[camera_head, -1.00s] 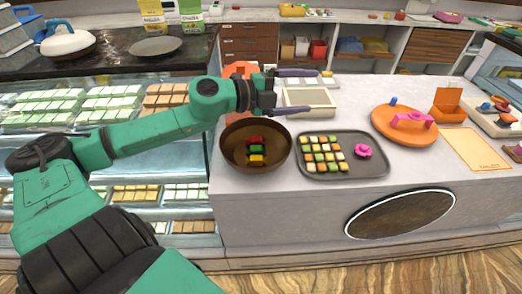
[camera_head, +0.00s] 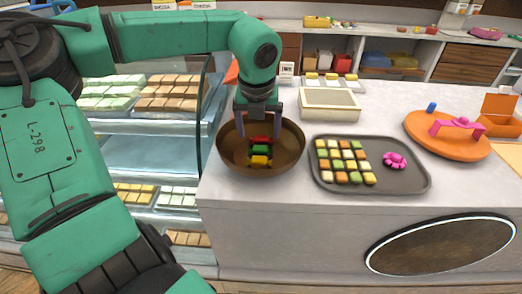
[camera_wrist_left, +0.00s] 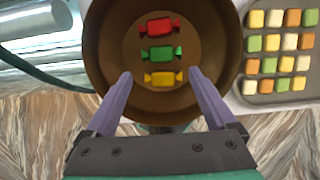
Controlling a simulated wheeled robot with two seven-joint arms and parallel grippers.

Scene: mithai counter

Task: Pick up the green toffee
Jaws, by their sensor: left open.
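The green toffee (camera_head: 260,150) lies in the brown bowl (camera_head: 292,158) between a red toffee (camera_head: 260,140) and a yellow toffee (camera_head: 260,161). In the left wrist view the green toffee (camera_wrist_left: 161,54) is the middle one of the three, with the red one above and the yellow one below. My left gripper (camera_head: 260,134) points down over the bowl. Its purple fingers (camera_wrist_left: 160,74) are open and spread wide, with nothing held between them. In the left wrist view the fingertips show on either side of the yellow toffee. My right gripper is not in view.
A dark tray (camera_head: 410,180) with several small sweets and a pink flower-shaped piece stands right of the bowl. A cream tray (camera_head: 330,116) lies behind. An orange round board (camera_head: 412,136) is farther right. A glass display case is at left.

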